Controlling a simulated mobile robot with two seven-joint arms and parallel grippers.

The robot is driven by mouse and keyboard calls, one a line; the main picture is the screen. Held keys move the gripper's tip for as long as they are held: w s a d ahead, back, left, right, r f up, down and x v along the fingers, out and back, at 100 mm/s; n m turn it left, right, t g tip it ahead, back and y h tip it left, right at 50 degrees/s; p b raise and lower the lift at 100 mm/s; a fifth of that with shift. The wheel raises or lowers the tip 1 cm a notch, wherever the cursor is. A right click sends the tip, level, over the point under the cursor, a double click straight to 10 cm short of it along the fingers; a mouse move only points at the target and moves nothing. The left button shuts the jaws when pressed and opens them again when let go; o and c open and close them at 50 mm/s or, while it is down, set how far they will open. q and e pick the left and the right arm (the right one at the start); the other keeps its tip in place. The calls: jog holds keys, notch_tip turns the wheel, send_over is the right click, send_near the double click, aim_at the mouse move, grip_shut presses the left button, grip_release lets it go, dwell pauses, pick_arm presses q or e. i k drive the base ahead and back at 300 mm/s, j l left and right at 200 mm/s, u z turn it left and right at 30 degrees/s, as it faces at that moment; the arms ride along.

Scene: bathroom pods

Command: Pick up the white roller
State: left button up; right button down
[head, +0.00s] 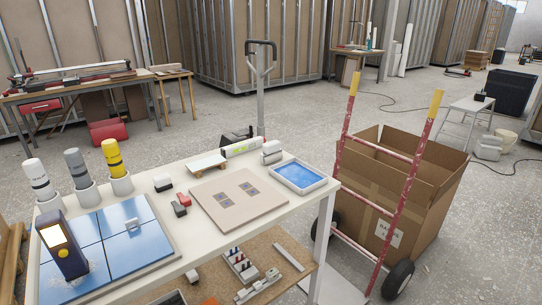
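I cannot tell for sure which thing is the white roller. A white cylinder with dark markings (37,178) stands upright in a white cup (50,201) at the table's left end. Beside it, a grey cylinder (76,168) and a yellow cylinder (112,157) stand in similar cups. Another white cylinder with a green-yellow label (242,147) lies at the table's back edge. A small pale grey-white object (271,152) sits just right of it. Neither of my grippers is in view.

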aim_at(272, 151)
jog(key=u, duration=0.55)
jog(key=l+u, duration=0.2)
jog(key=u, duration=0.15)
jog(key=l+u, duration=0.3)
jog(key=i+l+u, duration=0.1)
jog(key=u, duration=0.25)
jog(key=l+u, duration=0.25)
jog(key=l, duration=0.2)
jog(key=k+l+u, duration=0.25)
jog(key=l, duration=0.15)
jog(key=k+l+u, duration=0.1)
jog(key=l, duration=0.35)
jog(key=k+l+u, duration=0.1)
jog(key=l, duration=0.3)
jog(key=k+l, duration=0.1)
jog(key=l, duration=0.35)
jog(key=k+l, duration=0.15)
jog(key=l, duration=0.25)
jog(key=k+l, duration=0.1)
jog(key=l, duration=0.35)
jog(key=i, duration=0.25)
jog(key=u, duration=0.05)
